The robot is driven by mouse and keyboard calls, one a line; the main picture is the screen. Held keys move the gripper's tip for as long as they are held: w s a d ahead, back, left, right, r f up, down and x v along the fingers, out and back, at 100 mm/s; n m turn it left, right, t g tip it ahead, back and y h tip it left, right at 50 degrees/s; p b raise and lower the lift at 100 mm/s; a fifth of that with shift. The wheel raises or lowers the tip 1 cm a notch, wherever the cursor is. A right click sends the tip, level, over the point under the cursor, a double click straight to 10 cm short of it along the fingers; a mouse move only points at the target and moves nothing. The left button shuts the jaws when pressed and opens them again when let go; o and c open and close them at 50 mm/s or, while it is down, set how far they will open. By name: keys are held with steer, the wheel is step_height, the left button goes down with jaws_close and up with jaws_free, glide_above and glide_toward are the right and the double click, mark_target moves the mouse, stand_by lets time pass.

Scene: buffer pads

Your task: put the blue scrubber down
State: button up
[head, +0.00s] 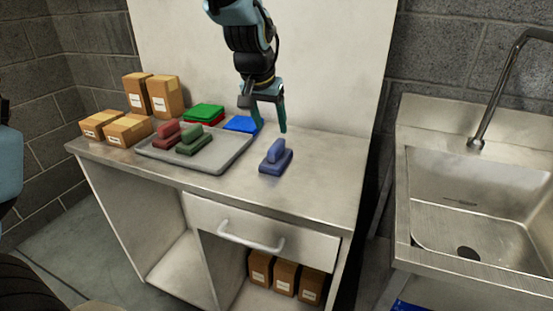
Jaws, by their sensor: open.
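The blue scrubber (276,158) stands upright on the metal counter, right of the grey tray, with its handle on top. My gripper (270,129) is open and empty, above and behind the scrubber and apart from it. A red scrubber (166,135) and a green scrubber (195,139) sit in the grey tray (215,164).
A blue pad (241,124) lies behind the tray, beside a stack with a green pad (205,111) on top. Several cardboard boxes (127,129) stand at the back left. The counter (325,180) is clear at the right. A metal sink (480,185) stands further right.

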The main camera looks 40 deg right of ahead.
mark_target(276, 144)
steer(key=x, duration=0.2)
steer(key=shift+d+f, duration=0.15)
steer(key=shift+f, duration=0.2)
steer(key=shift+s+p+x, duration=0.15)
steer(key=shift+p+x, duration=0.35)
steer(key=shift+x, duration=0.8)
steer(key=shift+s+p+x, duration=0.15)
steer(key=shift+p+x, duration=0.35)
steer(key=shift+x, duration=0.8)
steer(key=shift+f, duration=0.1)
jaws_close()
